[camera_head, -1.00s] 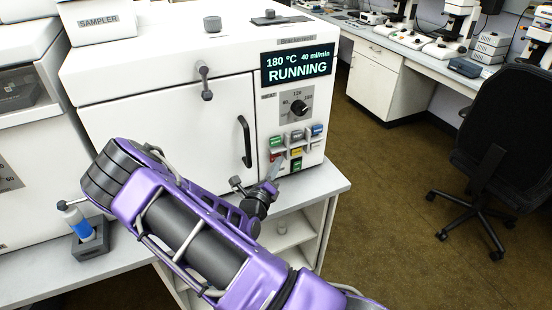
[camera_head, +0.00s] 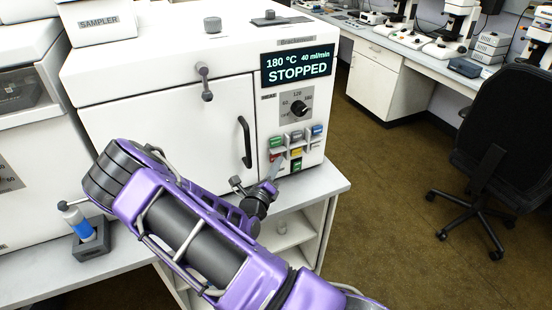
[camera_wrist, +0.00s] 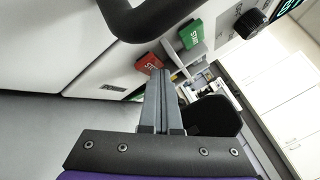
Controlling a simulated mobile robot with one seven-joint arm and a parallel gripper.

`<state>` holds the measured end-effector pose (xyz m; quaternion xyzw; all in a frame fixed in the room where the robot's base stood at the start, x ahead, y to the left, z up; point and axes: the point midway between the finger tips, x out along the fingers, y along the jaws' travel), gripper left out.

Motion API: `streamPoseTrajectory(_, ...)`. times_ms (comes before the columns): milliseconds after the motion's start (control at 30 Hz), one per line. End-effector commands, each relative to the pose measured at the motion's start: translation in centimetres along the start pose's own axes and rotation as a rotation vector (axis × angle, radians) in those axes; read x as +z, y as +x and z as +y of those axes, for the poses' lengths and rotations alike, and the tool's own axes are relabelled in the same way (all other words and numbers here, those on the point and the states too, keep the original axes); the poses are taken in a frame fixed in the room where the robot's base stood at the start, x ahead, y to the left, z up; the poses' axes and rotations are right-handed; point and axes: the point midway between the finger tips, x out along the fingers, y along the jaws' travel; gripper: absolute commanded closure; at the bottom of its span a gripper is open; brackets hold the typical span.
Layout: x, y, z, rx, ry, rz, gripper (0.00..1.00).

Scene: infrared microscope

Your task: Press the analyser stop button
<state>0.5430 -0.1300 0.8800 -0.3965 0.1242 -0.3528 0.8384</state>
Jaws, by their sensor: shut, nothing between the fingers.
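The analyser (camera_head: 165,110) is a white cabinet with a dark display (camera_head: 297,67) that reads 180 °C, 40 ml/min and STOPPED. Its button cluster sits low on the right of the front. The red stop button (camera_wrist: 150,63) shows in the wrist view beside the green start button (camera_wrist: 191,34). In the head view the red button (camera_head: 275,155) is partly hidden by my gripper. My gripper (camera_head: 271,170) is shut and empty, its fingertips (camera_wrist: 159,73) at the red button's edge. I cannot tell whether they touch it.
A black door handle (camera_head: 245,141) stands out left of the buttons and looms close in the wrist view. A knob (camera_head: 298,107) sits above them. A vial in a holder (camera_head: 92,243) stands on the bench at left. The floor at right is open before a chair (camera_head: 497,140).

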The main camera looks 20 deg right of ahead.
Motion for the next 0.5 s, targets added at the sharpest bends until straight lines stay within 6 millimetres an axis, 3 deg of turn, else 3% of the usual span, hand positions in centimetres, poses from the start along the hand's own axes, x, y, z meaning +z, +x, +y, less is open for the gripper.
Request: streamPoseTrajectory(500,-0.71,-1.02,-0.69,0.001,0.0,0.0,1.0)
